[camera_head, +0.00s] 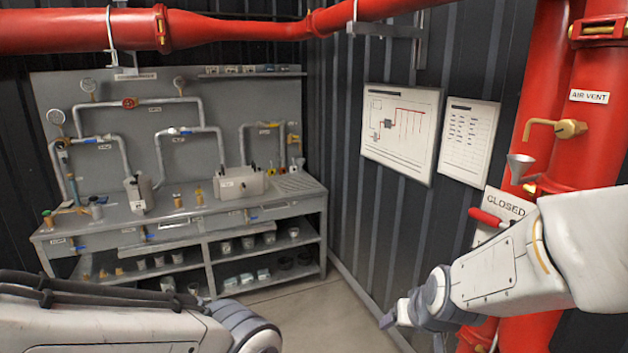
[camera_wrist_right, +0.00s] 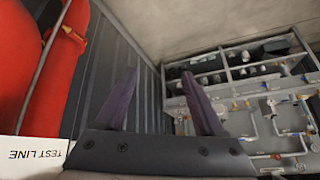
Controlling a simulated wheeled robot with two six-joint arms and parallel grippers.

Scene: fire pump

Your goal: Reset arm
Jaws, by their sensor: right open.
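My right arm comes in from the right edge of the head view, and its gripper (camera_head: 396,314) hangs low in front of the dark wall, away from the bench. In the right wrist view the two dark fingers of this gripper (camera_wrist_right: 159,75) stand well apart with nothing between them. My left arm lies along the lower left of the head view, and its gripper is out of frame.
Red pipes (camera_head: 571,110) stand at the right, with a brass tap (camera_head: 568,128), a funnel (camera_head: 519,165), a red handle (camera_head: 487,217) and a CLOSED sign (camera_head: 506,203) close to my right arm. A grey workbench (camera_head: 185,222) stands back left. The floor (camera_head: 315,318) between is clear.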

